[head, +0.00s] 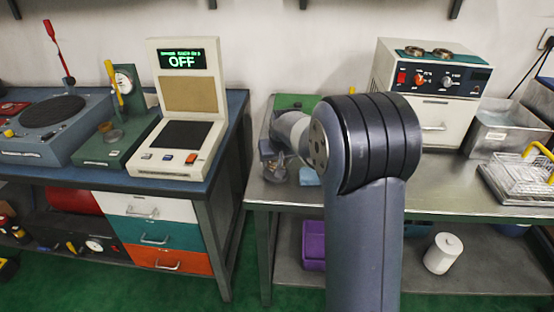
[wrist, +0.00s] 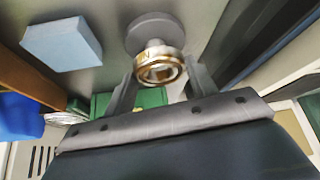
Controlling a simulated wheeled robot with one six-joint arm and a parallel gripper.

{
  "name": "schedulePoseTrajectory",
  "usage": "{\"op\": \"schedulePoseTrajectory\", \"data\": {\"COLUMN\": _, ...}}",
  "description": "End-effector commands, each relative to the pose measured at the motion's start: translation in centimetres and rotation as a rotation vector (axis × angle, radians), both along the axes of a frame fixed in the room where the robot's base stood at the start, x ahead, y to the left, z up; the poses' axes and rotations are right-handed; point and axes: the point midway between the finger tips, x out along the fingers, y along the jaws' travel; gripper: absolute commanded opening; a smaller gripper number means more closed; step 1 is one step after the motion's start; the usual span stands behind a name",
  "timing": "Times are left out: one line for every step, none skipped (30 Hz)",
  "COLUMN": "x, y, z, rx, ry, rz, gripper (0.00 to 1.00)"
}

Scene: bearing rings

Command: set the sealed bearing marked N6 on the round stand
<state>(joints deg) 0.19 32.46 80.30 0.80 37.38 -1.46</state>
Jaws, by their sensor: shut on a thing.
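In the wrist view, a metal bearing (wrist: 158,66) with a brass-coloured rim sits between the fingertips of my gripper (wrist: 160,85). My gripper is shut on it. Part of a dark mark starting with N shows on its side; the full mark is not readable. A grey round stand (wrist: 150,22) with a wide disc is directly behind the bearing in this view. I cannot tell whether the bearing touches the stand. In the head view, my gripper (head: 277,166) is low over the metal bench, partly hidden by my arm; the bearing is not clear there.
A light blue block (wrist: 60,43) lies near the stand; it also shows in the head view (head: 309,177). A device with rings on top (head: 430,85) and a metal tray (head: 505,130) stand on the right. The display (head: 182,60) on the left reads OFF.

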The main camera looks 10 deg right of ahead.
Motion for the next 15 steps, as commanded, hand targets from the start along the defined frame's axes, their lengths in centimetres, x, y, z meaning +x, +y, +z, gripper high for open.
{"op": "schedulePoseTrajectory", "data": {"x": 0.03, "y": 0.0, "z": 0.03, "rx": 0.0, "ry": -0.002, "rz": 0.0, "gripper": 0.32}}
{"op": "schedulePoseTrajectory", "data": {"x": 0.02, "y": 0.0, "z": 0.0, "rx": 0.0, "ry": -0.002, "rz": 0.0, "gripper": 0.32}}
{"op": "schedulePoseTrajectory", "data": {"x": 0.03, "y": 0.0, "z": -0.05, "rx": 0.0, "ry": -0.002, "rz": 0.0, "gripper": 0.32}}
{"op": "schedulePoseTrajectory", "data": {"x": 0.03, "y": 0.0, "z": -0.1, "rx": 0.0, "ry": -0.001, "rz": 0.0, "gripper": 0.32}}
{"op": "schedulePoseTrajectory", "data": {"x": 0.03, "y": 0.0, "z": -0.15, "rx": 0.0, "ry": -0.001, "rz": 0.0, "gripper": 0.32}}
{"op": "schedulePoseTrajectory", "data": {"x": 0.03, "y": 0.0, "z": -0.23, "rx": 0.0, "ry": -0.001, "rz": 0.0, "gripper": 0.32}}
{"op": "schedulePoseTrajectory", "data": {"x": 0.03, "y": 0.0, "z": -0.29, "rx": 0.0, "ry": -0.001, "rz": 0.0, "gripper": 0.32}}
{"op": "schedulePoseTrajectory", "data": {"x": 0.02, "y": 0.0, "z": -0.34, "rx": 0.0, "ry": -0.001, "rz": 0.0, "gripper": 0.32}}
{"op": "schedulePoseTrajectory", "data": {"x": 0.02, "y": 0.0, "z": -0.42, "rx": 0.0, "ry": -0.001, "rz": 0.0, "gripper": 0.32}}
{"op": "schedulePoseTrajectory", "data": {"x": 0.02, "y": 0.0, "z": -0.47, "rx": 0.0, "ry": -0.001, "rz": 0.0, "gripper": 0.32}}
{"op": "schedulePoseTrajectory", "data": {"x": 0.02, "y": 0.0, "z": -0.53, "rx": 0.0, "ry": -0.001, "rz": 0.0, "gripper": 0.32}}
{"op": "schedulePoseTrajectory", "data": {"x": 0.02, "y": 0.0, "z": -0.6, "rx": 0.0, "ry": -0.001, "rz": 0.0, "gripper": 0.32}}
{"op": "schedulePoseTrajectory", "data": {"x": 0.02, "y": 0.0, "z": -0.66, "rx": 0.0, "ry": -0.001, "rz": 0.0, "gripper": 0.32}}
{"op": "schedulePoseTrajectory", "data": {"x": 0.02, "y": 0.0, "z": -0.72, "rx": 0.0, "ry": -0.001, "rz": 0.0, "gripper": 0.32}}
{"op": "schedulePoseTrajectory", "data": {"x": 0.02, "y": 0.0, "z": -0.78, "rx": 0.0, "ry": -0.001, "rz": 0.0, "gripper": 0.32}}
